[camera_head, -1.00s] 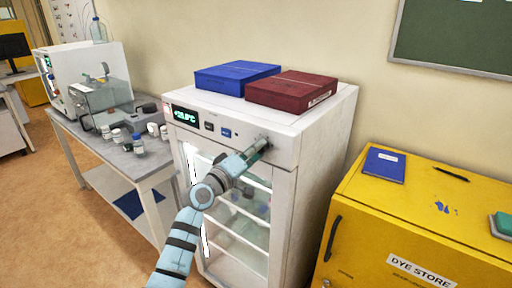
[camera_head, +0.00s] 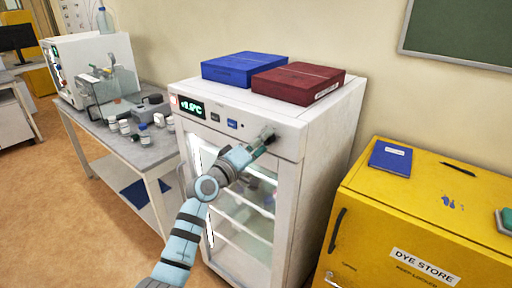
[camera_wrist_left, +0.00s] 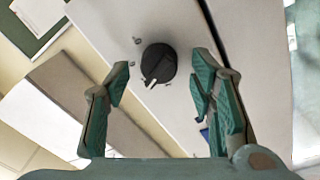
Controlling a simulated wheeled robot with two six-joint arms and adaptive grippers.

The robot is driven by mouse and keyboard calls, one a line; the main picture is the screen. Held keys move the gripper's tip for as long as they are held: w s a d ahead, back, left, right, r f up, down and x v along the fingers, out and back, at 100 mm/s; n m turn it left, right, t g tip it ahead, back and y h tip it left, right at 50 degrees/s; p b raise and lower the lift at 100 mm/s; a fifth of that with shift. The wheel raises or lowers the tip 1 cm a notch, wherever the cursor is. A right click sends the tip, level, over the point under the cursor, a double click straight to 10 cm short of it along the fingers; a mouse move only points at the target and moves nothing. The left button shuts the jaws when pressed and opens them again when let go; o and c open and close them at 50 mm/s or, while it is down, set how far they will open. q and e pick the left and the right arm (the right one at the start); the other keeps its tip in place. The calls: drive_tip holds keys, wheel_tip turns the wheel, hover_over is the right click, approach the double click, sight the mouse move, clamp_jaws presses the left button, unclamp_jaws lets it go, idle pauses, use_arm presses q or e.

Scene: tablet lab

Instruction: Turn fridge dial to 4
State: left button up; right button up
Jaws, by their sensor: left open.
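The fridge (camera_head: 240,190) is a white cabinet with a glass door and a control panel along its top front. In the left wrist view its dial (camera_wrist_left: 158,62) is a round dark knob with a white pointer mark at its lower left. Small marks around the dial are too small to read. My left gripper (camera_wrist_left: 162,80) is open, with the dial between and just beyond its fingertips, and no finger visibly touches it. In the head view my left gripper (camera_head: 262,143) is at the panel's right part and partly hides the dial. My right gripper is not in view.
The panel has a lit display (camera_head: 191,107), digits blurred, and two small buttons. A blue box (camera_head: 243,68) and a dark red box (camera_head: 298,82) lie on the fridge. A yellow cabinet (camera_head: 420,215) stands right; a bench (camera_head: 150,152) with bottles and instruments stands left.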

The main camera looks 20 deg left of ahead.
use_arm(q)
drive_tip(key=v, duration=1.1)
drive_tip(key=shift+s, duration=0.4)
drive_tip(key=shift+w, duration=0.1)
drive_tip(key=shift+a, duration=0.1)
